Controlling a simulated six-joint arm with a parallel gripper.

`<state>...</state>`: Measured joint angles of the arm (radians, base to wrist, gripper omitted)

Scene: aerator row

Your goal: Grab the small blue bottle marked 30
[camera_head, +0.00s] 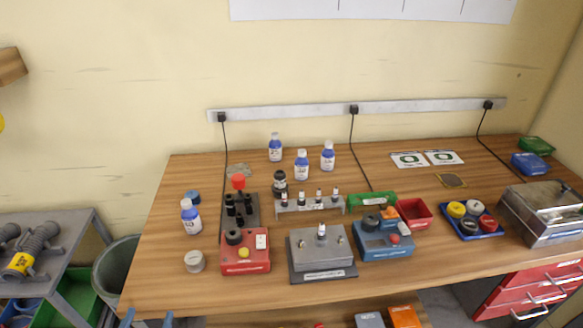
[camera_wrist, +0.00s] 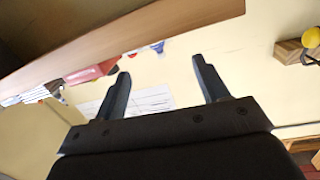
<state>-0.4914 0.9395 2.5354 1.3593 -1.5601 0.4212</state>
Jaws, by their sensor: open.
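Several white bottles with blue labels or liquid stand on the wooden table in the head view. Three are at the back: a left one (camera_head: 275,148), a middle one (camera_head: 302,165) and a right one (camera_head: 328,156). Another bottle (camera_head: 191,217) stands at the table's left side. Their markings are too small to read, so I cannot tell which is marked 30. My gripper (camera_wrist: 162,70) is open and empty in the wrist view, its two dark fingers apart. In the head view, what look like its fingertips (camera_head: 148,319) show at the bottom edge, in front of the table, far from the bottles.
A tester box in red (camera_head: 245,262), a grey block (camera_head: 322,262), a small vial rack (camera_head: 312,206) and a blue box (camera_head: 384,243) fill the middle of the table (camera_head: 160,255). A metal case (camera_head: 545,212) is at right. A grey bin (camera_head: 115,268) stands left of the table.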

